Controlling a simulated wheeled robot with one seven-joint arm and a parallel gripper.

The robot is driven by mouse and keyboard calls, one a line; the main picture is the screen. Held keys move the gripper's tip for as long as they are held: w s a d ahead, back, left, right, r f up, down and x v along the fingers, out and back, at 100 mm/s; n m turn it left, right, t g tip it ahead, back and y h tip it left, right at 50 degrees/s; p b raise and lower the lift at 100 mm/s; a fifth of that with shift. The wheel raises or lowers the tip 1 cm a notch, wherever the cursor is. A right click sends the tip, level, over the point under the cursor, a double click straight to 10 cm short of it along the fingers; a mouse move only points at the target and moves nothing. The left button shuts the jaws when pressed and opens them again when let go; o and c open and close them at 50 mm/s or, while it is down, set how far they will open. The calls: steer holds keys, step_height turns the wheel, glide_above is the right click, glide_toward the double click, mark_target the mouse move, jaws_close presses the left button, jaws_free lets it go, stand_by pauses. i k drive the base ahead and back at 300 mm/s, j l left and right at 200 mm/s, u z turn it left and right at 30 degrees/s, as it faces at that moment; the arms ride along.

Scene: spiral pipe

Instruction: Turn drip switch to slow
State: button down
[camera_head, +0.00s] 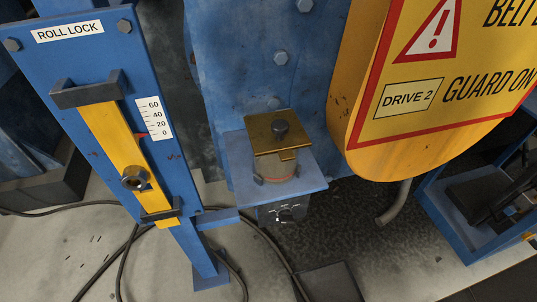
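A small dark rotary switch (286,213) with white marks around it sits on the front face of a blue bracket box (306,183), near the picture's middle. I take it to be the drip switch. Its labels are too small to read, and I cannot tell which way it points. Above it on the box stands a reservoir (277,166) with a brass plate lid (265,139) and a dark knob (280,129) on top. My gripper does not show in this view.
Left stands a blue post labelled ROLL LOCK with a yellow slide bar (109,130) and a scale (153,118). Right hangs a large yellow DRIVE 2 guard (370,150). A blue frame (455,235) holds dark parts. Black cables (124,262) lie on the floor.

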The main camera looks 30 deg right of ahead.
mark_target(284, 216)
steer(key=k+j+u, duration=0.1)
steer(key=k+j, duration=0.25)
steer(key=k+j+u, duration=0.1)
steer(key=k+j, duration=0.2)
steer(key=j, duration=0.25)
